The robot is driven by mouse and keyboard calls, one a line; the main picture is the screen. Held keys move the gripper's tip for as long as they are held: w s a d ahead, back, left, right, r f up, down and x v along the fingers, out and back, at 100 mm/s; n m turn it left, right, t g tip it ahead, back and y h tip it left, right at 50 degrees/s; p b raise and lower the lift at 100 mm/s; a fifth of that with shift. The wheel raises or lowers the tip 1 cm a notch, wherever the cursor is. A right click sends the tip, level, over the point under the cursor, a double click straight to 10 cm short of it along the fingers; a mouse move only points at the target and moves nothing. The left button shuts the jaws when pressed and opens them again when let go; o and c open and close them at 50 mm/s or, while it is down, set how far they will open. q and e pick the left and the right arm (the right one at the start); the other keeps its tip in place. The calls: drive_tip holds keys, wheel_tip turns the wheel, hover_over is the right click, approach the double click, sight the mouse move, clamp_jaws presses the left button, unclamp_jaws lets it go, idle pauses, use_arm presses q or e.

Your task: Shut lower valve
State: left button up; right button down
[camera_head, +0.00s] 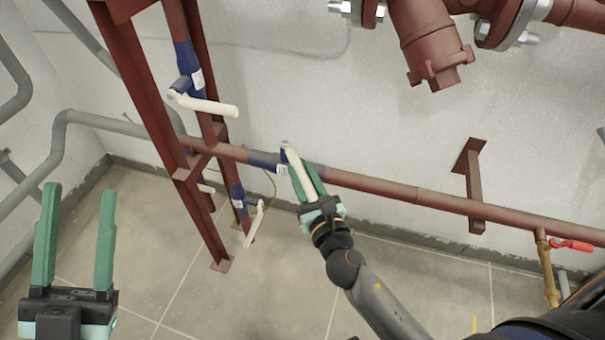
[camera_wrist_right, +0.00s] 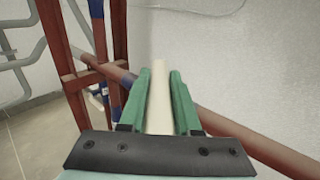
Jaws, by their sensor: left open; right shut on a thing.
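The valve on the horizontal pipe has a blue body (camera_head: 264,160) and a long cream lever (camera_head: 296,168). My right gripper (camera_head: 303,176) is shut on this lever. The right wrist view shows the lever (camera_wrist_right: 160,95) between the two green fingers. A low valve (camera_head: 238,196) with a blue body sits on the vertical pipe, its cream lever (camera_head: 253,227) slanting down, with no gripper on it. A higher valve (camera_head: 188,62) on the vertical pipe has a cream lever (camera_head: 207,105) pointing right. My left gripper (camera_head: 79,195) is open and empty at lower left.
A red-brown steel frame (camera_head: 140,85) stands left of the valves. A wall bracket (camera_head: 474,185) and a brass valve with a red handle (camera_head: 571,245) are at the right. Large flanged piping (camera_head: 424,35) hangs above. The tiled floor in front is mostly clear.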

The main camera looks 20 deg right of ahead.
drive_tip(key=shift+f, duration=0.1)
drive_tip(key=c, duration=0.6)
unclamp_jaws()
